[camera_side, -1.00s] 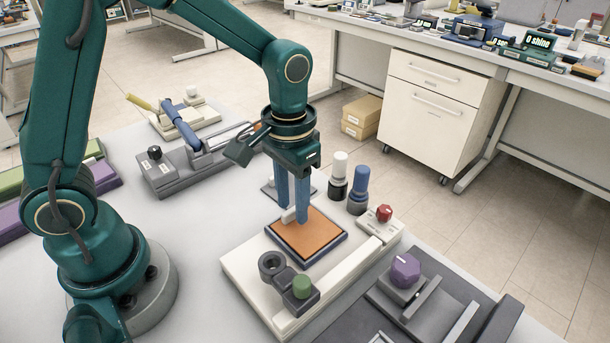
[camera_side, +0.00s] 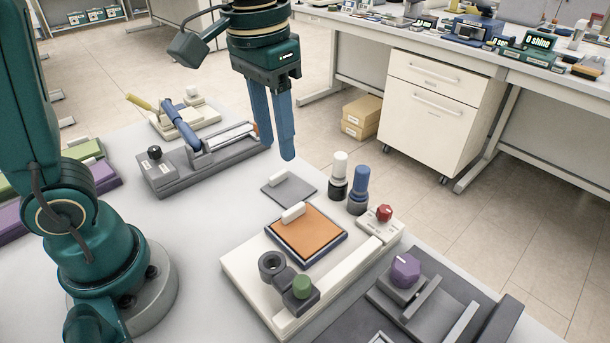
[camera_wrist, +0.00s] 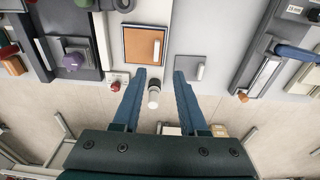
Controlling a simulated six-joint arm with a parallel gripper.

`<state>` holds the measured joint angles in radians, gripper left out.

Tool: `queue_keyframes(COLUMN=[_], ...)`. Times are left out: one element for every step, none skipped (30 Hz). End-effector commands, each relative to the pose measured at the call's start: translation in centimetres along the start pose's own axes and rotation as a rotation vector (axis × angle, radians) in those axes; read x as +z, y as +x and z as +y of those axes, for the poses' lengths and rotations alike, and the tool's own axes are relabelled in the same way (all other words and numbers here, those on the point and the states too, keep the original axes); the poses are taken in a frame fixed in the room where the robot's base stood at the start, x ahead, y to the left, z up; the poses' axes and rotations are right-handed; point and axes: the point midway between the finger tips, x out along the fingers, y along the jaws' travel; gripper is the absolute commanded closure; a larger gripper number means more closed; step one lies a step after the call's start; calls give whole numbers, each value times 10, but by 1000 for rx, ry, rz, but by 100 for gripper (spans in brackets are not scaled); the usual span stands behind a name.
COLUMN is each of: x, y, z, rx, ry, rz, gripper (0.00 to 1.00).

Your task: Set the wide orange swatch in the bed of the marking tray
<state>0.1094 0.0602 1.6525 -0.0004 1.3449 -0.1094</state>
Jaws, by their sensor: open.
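The wide orange swatch (camera_side: 314,236) lies flat in the dark-rimmed bed of the marking tray (camera_side: 234,264), with its small white grip block (camera_side: 293,212) on top near the far left edge. In the wrist view the orange swatch (camera_wrist: 142,46) sits inside the tray's rim at the top. My gripper (camera_side: 277,151) is open and empty, raised well above the table and apart from the swatch, towards the back. In the wrist view its two blue fingers (camera_wrist: 160,72) stand apart with nothing held between them.
A grey swatch (camera_side: 289,190) with a white block lies behind the tray. White-topped (camera_side: 339,177) and blue-topped bottles (camera_side: 358,190) stand beside it. The tray carries a red knob (camera_side: 384,213) and a green knob (camera_side: 302,287). A grey fixture with a purple knob (camera_side: 405,271) stands front right.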

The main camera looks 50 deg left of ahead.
Motion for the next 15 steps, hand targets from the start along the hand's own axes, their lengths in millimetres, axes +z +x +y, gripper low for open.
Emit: queue_keyframes(x=[10, 15, 22, 28, 33, 41, 46, 51, 58, 62, 66, 71, 74, 77, 81], y=[-5, -6, -7, -8, -7, -7, -6, -5, -2, 0, 2, 4, 7, 9, 11], z=[-4, -6, -9, -11, -12, -15, -16, -18, -20, -21, -22, -23, -24, -25, -26], rx=[3, 4, 6, 6, 7, 7, 6, 6, 4, 3, 2, 0, -2, -3, -5], ry=[-3, -2, -2, -3, -3, -2, -2, -2, -2, -1, -1, 0, 0, 0, 0], rz=[40, 63, 96, 121, 145, 178, 203, 227, 257, 279, 299, 323, 340, 355, 371], gripper=[58, 58, 58, 58, 58, 58, 58, 58, 58, 58, 58, 58, 58, 58, 58])
